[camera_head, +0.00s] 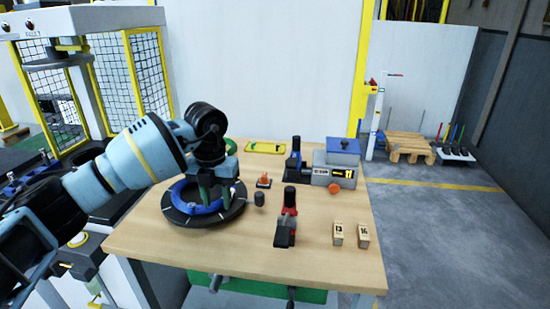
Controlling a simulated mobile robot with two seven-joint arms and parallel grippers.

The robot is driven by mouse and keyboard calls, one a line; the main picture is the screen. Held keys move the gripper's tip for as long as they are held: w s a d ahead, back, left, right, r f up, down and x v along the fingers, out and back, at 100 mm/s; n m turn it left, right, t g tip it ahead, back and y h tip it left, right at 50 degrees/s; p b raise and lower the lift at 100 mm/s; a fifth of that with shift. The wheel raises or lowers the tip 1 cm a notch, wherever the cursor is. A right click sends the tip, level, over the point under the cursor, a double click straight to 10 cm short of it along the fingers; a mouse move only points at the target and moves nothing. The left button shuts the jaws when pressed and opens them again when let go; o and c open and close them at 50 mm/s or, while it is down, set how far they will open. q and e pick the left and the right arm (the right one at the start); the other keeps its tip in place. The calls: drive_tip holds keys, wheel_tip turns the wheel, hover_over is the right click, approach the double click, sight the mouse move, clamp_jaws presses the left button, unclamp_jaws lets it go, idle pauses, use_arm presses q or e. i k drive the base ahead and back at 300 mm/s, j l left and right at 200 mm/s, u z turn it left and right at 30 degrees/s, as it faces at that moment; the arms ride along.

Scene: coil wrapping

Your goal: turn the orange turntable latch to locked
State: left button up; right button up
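The black turntable (234,212) lies on the left part of the wooden table, with a blue coil (187,206) on it. A small orange piece (264,180) on a dark base stands just right of the turntable; it looks like the latch, but its locked or unlocked position is too small to read. My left gripper (215,200) points down over the turntable and coil. Its two greenish fingers are apart, left of the orange piece and not touching it. Whether the fingertips touch the coil cannot be told. My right gripper is not in view.
The wooden table (320,265) also holds a red-and-black clamp (286,218), a grey device (330,172) with an orange knob (334,188), two small numbered blocks (338,233) and a yellow-edged tray (265,147). The table's front right is mostly clear.

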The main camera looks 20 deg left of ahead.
sight(264, 180)
drive_tip(key=i, duration=0.85)
